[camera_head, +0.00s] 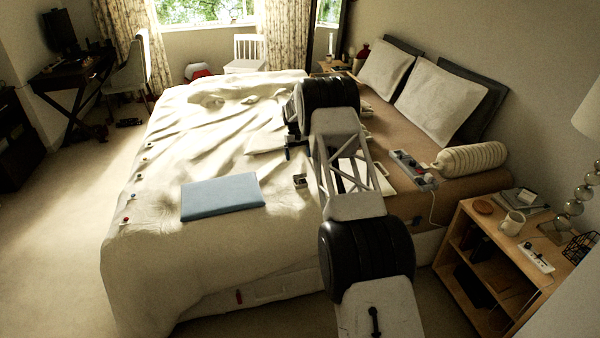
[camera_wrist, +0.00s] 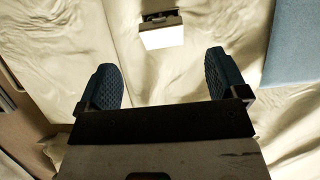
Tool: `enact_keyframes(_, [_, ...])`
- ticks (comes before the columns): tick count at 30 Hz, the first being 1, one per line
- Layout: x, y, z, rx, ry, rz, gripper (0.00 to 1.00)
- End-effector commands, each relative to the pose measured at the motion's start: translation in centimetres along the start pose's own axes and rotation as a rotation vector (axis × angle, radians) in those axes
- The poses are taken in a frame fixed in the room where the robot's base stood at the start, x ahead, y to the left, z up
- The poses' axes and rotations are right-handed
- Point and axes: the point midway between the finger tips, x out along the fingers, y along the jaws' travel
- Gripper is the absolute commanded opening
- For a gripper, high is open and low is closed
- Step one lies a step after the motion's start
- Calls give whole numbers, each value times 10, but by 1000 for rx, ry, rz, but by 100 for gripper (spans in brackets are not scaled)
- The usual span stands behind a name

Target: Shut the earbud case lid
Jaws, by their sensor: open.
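In the head view my gripper (camera_head: 287,142) is over the bed, beyond the case.
The blue flat item (camera_head: 222,196) lies left of the case and shows at the right of the wrist view. A power strip (camera_head: 412,167) and a rolled bolster (camera_head: 471,158) lie to the right. Wrinkled cream bedding (camera_head: 160,190) is mostly clear around the case. A nightstand (camera_head: 480,215) stands at right.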

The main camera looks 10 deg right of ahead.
Motion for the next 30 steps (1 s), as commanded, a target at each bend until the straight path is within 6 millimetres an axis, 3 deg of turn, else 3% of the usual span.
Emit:
enact_keyframes(11, [14,0,0,0,-1,-1,92])
enact_keyframes(22, [57,0,0,0,-2,-2,92])
enact_keyframes(30, [76,0,0,0,1,-1,92])
